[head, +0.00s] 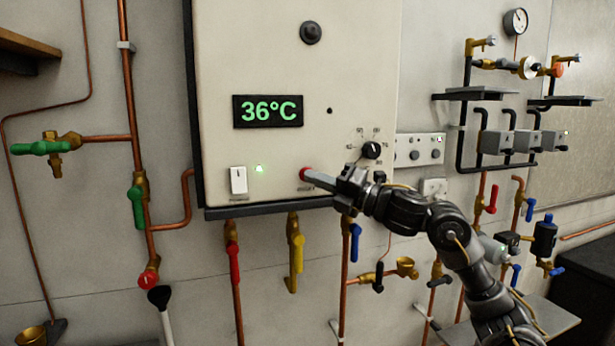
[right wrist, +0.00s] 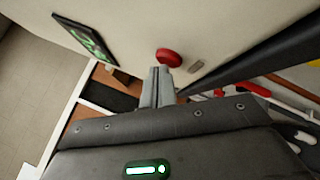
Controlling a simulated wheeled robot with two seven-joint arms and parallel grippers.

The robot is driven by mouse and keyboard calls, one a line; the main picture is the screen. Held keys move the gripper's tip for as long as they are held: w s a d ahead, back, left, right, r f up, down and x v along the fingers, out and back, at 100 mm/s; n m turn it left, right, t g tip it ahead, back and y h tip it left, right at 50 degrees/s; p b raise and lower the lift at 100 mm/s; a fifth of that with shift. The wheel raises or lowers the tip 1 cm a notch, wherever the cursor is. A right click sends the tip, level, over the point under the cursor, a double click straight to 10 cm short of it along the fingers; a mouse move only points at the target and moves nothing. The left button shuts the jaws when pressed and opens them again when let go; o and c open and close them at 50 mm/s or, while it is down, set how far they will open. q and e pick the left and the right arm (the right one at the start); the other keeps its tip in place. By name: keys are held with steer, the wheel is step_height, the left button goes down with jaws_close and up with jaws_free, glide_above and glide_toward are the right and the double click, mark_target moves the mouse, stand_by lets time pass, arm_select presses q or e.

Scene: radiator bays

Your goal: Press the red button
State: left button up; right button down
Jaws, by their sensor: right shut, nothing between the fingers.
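The red button (head: 305,174) sits low on the front of the cream boiler panel (head: 330,85), above a small label. It also shows in the right wrist view (right wrist: 169,56), standing out from the panel. My right gripper (head: 312,176) is shut and empty, its fingertips right at the button in the head view. In the right wrist view the closed fingertips (right wrist: 158,70) lie just below and left of the button. I cannot tell whether they touch it. My left gripper is not in view.
A display (head: 268,111) reads 36°C. A white switch (head: 238,180) with a green light is left of the button, and a dial knob (head: 372,150) is right of it. Pipes with coloured valve handles, such as the yellow one (head: 296,253), hang below the panel.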

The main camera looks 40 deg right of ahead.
steer(key=shift+s, duration=0.1)
stand_by(0.3)
steer(key=shift+s+a+b, duration=0.3)
steer(key=shift+s+b, duration=0.2)
steer(key=shift+s, duration=0.25)
steer(key=shift+f, duration=0.1)
steer(key=shift+s+a+b, duration=0.3)
steer(key=shift+s+b, duration=0.1)
steer(key=shift+s, duration=0.4)
steer(key=shift+s+a+b, duration=0.25)
steer(key=shift+s+b, duration=0.1)
steer(key=shift+s, duration=0.4)
steer(key=shift+s+a+b, duration=0.3)
steer(key=shift+s+b, duration=0.1)
steer(key=shift+s, duration=0.4)
